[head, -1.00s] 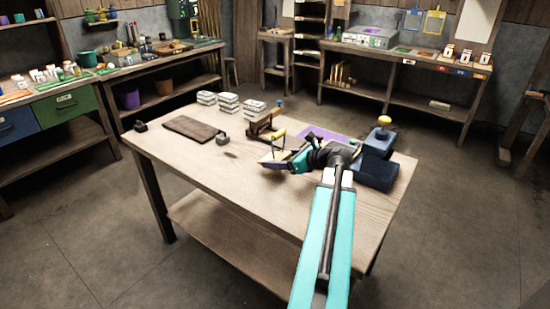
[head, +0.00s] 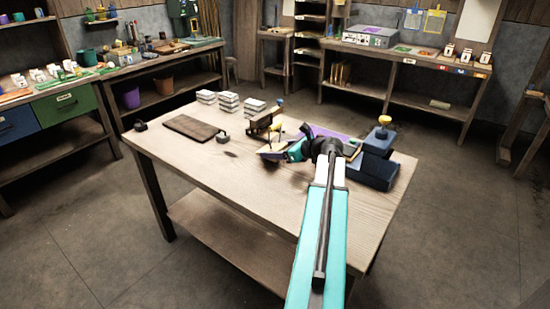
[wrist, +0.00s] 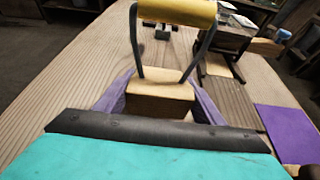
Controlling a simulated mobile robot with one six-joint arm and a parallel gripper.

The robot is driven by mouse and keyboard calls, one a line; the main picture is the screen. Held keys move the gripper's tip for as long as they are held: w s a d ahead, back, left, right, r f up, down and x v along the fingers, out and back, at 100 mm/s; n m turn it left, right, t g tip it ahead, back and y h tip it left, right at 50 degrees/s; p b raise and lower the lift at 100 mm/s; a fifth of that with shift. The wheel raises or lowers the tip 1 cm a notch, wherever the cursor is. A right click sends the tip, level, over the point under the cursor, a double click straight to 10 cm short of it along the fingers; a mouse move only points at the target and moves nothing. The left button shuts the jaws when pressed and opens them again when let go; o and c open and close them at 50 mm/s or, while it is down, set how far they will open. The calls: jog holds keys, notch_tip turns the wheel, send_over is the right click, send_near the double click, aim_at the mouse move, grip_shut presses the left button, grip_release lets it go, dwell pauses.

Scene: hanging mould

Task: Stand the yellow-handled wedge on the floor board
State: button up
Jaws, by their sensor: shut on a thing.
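The wedge (wrist: 160,96) is a pale wooden block with two grey wire arms and a yellow bar handle (wrist: 178,11). My gripper (wrist: 160,108) is shut on the block, with a purple finger on each side. In the head view my gripper (head: 282,153) is low over the middle of the table, and the wedge is small and partly hidden there. A brown slatted board (wrist: 232,105), which may be the floor board, lies right of the wedge in the wrist view. The wedge's underside is hidden, so I cannot tell whether it touches the table.
A dark wooden frame (wrist: 221,48) stands at the far end of the slatted board. A purple mat (wrist: 288,132) lies to the right. A blue block-like fixture (head: 376,160) stands on the table's right. The table's near left (head: 225,180) is clear.

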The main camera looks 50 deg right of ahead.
jog(key=shift+f, duration=1.75)
jog(key=o, duration=1.2)
jog(key=shift+f, duration=0.1)
jog(key=shift+c, duration=0.2)
jog(key=shift+s, duration=0.15)
jog(key=v, duration=1.2)
jog(key=shift+r, duration=0.25)
